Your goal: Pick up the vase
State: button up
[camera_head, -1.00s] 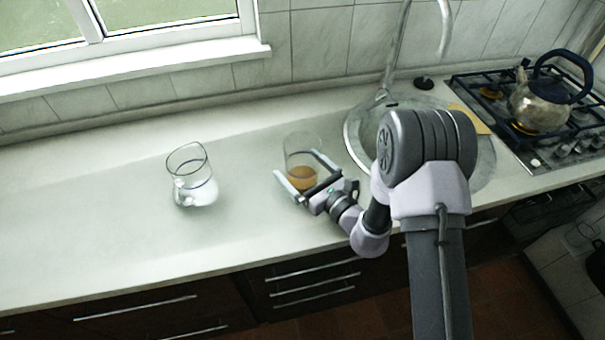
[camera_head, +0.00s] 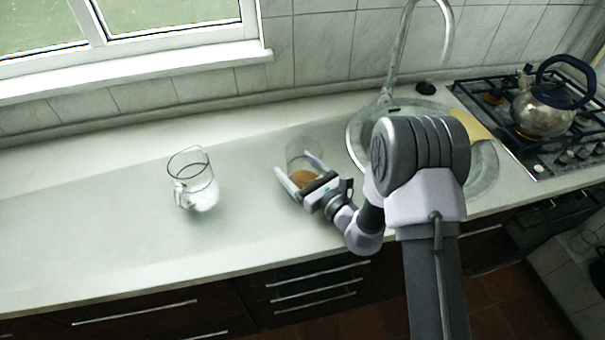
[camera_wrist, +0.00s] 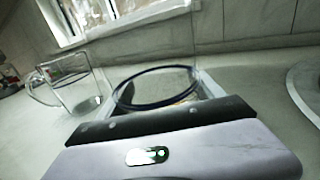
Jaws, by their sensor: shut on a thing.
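A clear glass jug (camera_head: 195,182) with a handle stands apart to the left; it also shows in the wrist view (camera_wrist: 72,85). The sink (camera_head: 360,130) and tall tap are to the right. A kettle (camera_head: 543,108) sits on the hob. The counter's left side is clear.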

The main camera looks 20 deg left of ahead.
aim_at(295, 155)
jog(key=shift+r, duration=0.1)
jog(key=shift+r+p, duration=1.05)
jog(key=shift+r, duration=0.75)
jog(key=s+d+r, duration=0.1)
jog(key=s+d, duration=0.8)
jog(key=s, duration=0.4)
